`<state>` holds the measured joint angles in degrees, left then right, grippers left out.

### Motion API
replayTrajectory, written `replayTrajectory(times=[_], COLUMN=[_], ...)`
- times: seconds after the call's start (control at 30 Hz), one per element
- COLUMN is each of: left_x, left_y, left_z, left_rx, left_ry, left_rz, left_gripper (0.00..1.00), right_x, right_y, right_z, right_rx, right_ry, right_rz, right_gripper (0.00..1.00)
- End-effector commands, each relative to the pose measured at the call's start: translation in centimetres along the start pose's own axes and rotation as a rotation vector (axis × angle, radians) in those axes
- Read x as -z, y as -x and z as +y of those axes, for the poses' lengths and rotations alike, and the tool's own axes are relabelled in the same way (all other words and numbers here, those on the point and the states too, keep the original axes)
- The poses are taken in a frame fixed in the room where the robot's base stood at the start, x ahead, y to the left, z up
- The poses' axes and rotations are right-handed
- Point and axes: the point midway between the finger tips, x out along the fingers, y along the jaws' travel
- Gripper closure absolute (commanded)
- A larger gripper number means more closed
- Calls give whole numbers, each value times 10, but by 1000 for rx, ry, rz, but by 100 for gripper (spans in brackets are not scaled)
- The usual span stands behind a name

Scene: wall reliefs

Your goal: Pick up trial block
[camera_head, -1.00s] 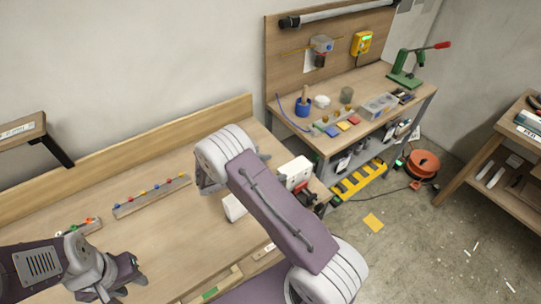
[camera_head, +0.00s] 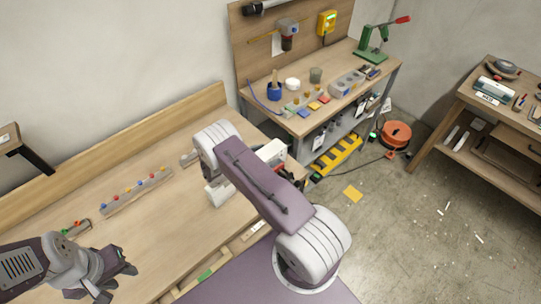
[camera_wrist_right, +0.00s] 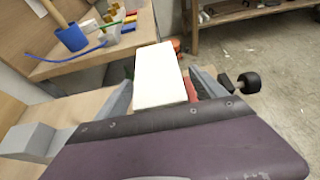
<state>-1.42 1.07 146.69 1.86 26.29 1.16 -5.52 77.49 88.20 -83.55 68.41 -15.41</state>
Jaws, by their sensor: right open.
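My right gripper (camera_wrist_right: 162,85) is open, with its two grey fingers apart in the right wrist view. A pale, flat-faced white block (camera_wrist_right: 160,75) shows between and beyond the fingers; I cannot tell whether they touch it. A white block-like piece (camera_head: 218,193) on the bench shows beside the arm, partly covered. I cannot tell for sure which is the trial block. My left gripper (camera_head: 118,280) is open and empty over the bench at lower left.
A rail with coloured knobs (camera_head: 137,190) lies on the wooden bench (camera_head: 165,235). A grey block (camera_wrist_right: 30,140) is at left in the wrist view. A second bench (camera_head: 300,125) holds a blue pot (camera_head: 274,92) and several small parts. An orange reel (camera_head: 396,135) is on the floor.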

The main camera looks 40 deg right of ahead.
Motion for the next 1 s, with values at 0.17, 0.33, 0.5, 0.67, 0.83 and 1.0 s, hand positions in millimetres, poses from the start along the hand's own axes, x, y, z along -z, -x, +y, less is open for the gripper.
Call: replayTrajectory(times=[0.17, 0.33, 0.5, 0.67, 0.83, 1.0], left_x=[0, 0, 0, 0, 0, 2], left_y=[1, 1, 1, 1, 4, 22], left_z=[0, 0, 0, 0, 0, 0], left_rx=[0, 0, 0, 0, 0, 0], left_ry=[0, 0, 0, 0, 0, 0], left_rz=[0, 0, 0, 0, 0, 0], left_gripper=[64, 64, 64, 64, 64, 64], right_x=[0, 0, 0, 0, -2, -25], right_y=[-7, -7, -6, -6, -5, 4], right_z=[0, 0, 0, 0, 0, 0], right_rx=[-1, -1, 0, -1, -1, -1], right_ry=[1, 0, 0, -1, -1, -2], right_rz=[0, 0, 0, -1, -1, -1], right_gripper=[20, 37, 84, 100, 100, 100])
